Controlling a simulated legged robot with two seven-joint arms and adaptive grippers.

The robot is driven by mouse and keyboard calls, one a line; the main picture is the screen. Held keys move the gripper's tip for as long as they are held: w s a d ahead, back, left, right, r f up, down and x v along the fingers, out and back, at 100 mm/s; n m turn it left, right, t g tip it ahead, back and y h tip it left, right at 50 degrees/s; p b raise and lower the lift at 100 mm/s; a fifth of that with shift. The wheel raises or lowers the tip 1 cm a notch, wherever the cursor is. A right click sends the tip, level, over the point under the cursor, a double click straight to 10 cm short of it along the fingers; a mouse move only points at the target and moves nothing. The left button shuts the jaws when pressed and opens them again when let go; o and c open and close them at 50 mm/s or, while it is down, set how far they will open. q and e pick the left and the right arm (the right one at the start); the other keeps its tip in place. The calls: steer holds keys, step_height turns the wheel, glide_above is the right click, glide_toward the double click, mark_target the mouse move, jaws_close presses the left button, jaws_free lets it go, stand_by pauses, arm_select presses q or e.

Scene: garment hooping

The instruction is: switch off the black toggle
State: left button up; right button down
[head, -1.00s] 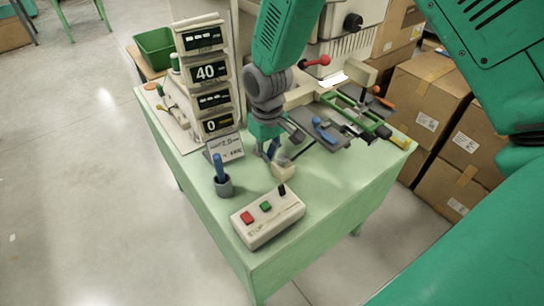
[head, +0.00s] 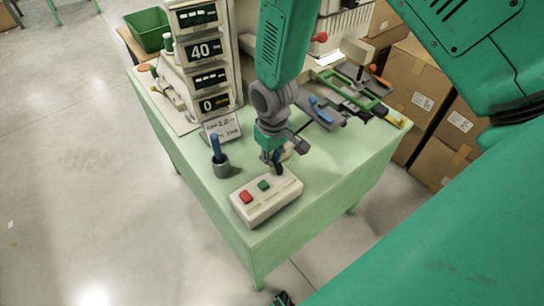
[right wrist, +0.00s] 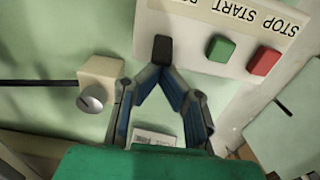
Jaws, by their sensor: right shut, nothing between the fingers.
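The black toggle (head: 280,168) stands at the right end of the white control box (head: 262,208), beside a green and a red button. It also shows in the right wrist view (right wrist: 162,48), upright in the picture on the box's edge. My right gripper (head: 275,160) is over that end of the box, its tips at or right by the toggle. In the right wrist view its blue-padded fingers (right wrist: 161,72) meet at the tips, just below the toggle, with nothing held. I cannot tell whether they touch it. My left gripper is not seen.
The green button (head: 263,185) and red button (head: 246,197) are close by on the box. A small cream block with a grey knob (right wrist: 100,82) sits behind. The display tower (head: 205,60) stands at back left.

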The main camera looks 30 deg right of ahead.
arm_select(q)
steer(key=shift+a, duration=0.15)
arm_select(e)
steer(key=shift+s+r, duration=0.1)
steer(key=shift+s, duration=0.05)
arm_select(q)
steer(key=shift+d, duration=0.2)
arm_select(e)
steer(key=shift+d+t, duration=0.15)
steer(key=shift+t, duration=0.45)
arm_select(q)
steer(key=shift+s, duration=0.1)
